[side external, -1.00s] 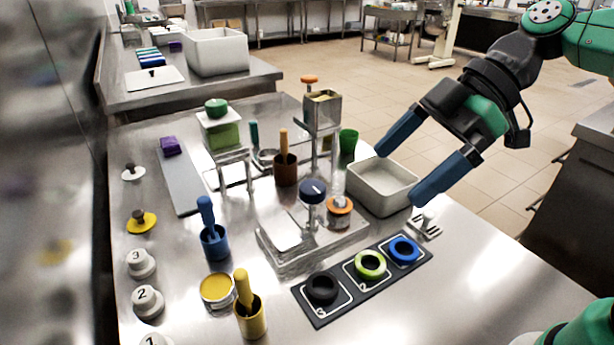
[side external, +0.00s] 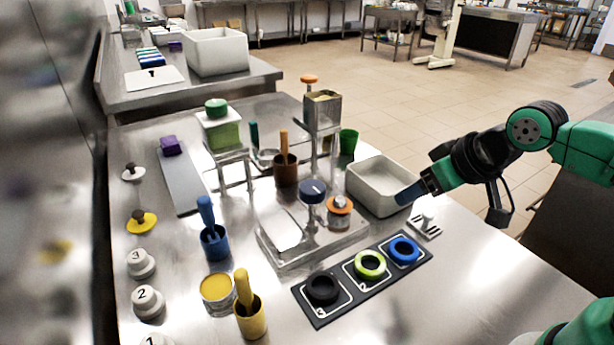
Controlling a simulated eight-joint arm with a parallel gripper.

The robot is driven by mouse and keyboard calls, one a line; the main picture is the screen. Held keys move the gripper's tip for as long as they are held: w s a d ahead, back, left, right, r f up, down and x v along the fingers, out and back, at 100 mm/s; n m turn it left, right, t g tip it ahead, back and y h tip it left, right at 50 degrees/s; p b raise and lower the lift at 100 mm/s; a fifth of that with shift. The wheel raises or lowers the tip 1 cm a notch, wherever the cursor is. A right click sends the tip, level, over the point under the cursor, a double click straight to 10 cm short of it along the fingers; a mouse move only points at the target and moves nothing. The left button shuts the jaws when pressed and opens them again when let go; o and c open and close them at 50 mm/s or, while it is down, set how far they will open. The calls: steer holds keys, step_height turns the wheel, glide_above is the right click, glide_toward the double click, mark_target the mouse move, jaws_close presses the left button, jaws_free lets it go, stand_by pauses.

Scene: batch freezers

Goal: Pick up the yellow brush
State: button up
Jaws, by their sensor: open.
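The yellow brush (side external: 243,288) stands with its handle up in a yellow cup (side external: 251,321) at the near edge of the steel table, lower centre-left of the side external view. Its lower end is hidden inside the cup. My gripper (side external: 404,197) is to the right and farther back, beside the white bin.
A blue-handled tool stands in a blue cup (side external: 215,243), and a yellow round tin (side external: 216,289) is beside the yellow cup. A black mat (side external: 325,314) with black, green and blue rings lies to the right. A metal stand (side external: 283,262) and white bin (side external: 360,199) are behind.

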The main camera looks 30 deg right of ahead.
step_height(320, 180, up, 6)
steer(key=m+g, duration=0.2)
steer(key=g, duration=0.5)
glide_above(247, 300)
steer(key=shift+w+a+f, duration=0.15)
steer(key=shift+f, duration=0.25)
steer(key=shift+w+a+f, duration=0.1)
steer(key=shift+w+f, duration=0.05)
steer(key=shift+f, duration=0.2)
steer(key=f, duration=0.5)
steer(key=shift+w+d, duration=0.1)
steer(key=shift+d, duration=0.15)
steer(key=shift+f, duration=3.2)
jaws_close()
